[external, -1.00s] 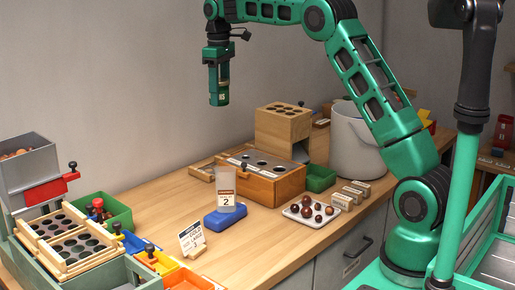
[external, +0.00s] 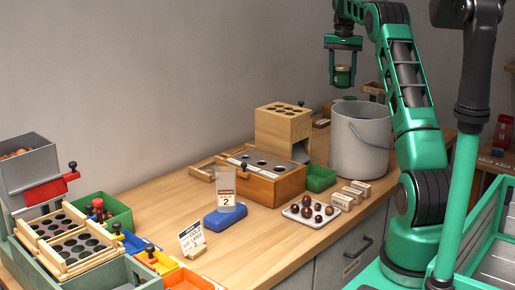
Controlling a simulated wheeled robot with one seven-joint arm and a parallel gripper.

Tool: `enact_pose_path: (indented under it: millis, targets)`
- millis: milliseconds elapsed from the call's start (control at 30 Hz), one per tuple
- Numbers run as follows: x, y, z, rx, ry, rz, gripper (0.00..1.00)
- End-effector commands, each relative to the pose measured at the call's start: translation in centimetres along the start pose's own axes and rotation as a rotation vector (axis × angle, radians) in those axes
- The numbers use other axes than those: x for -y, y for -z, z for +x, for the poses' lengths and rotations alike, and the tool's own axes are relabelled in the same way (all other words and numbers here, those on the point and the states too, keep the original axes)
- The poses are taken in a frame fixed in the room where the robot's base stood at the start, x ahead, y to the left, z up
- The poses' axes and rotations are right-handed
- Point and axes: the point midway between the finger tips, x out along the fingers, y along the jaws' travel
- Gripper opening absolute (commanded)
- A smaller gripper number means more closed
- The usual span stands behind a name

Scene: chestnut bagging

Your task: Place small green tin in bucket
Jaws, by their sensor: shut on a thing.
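The bucket (external: 360,147) is a large pale grey pail with a wire handle, standing at the back right of the workbench.
A wooden block with holes (external: 283,124) stands left of the bucket, behind an orange-brown box (external: 260,185). A green tray (external: 320,178), small labelled blocks (external: 350,195) and a white tray of chestnuts (external: 296,212) lie in front. Bare bench (external: 160,205) is at left.

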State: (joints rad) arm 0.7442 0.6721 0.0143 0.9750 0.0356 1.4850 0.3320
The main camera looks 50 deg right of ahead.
Motion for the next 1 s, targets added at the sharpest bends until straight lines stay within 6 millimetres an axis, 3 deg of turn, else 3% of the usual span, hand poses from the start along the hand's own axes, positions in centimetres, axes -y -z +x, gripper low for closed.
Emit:
enact_pose_path:
  millis: [100, 433, 667, 1000]
  targets:
    - [-3.3, 1.3, 0.0, 0.001, 0.001, 0.11, 0.17]
    - [-9.5, 3.4, 0.1, 0.001, 0.002, 0.318, 0.17]
    - [-9.3, 3.2, 4.8, 0.005, 0.0, 0.315, 0.17]
    - [-9.3, 3.2, 14.6, 0.005, 0.0, 0.314, 0.17]
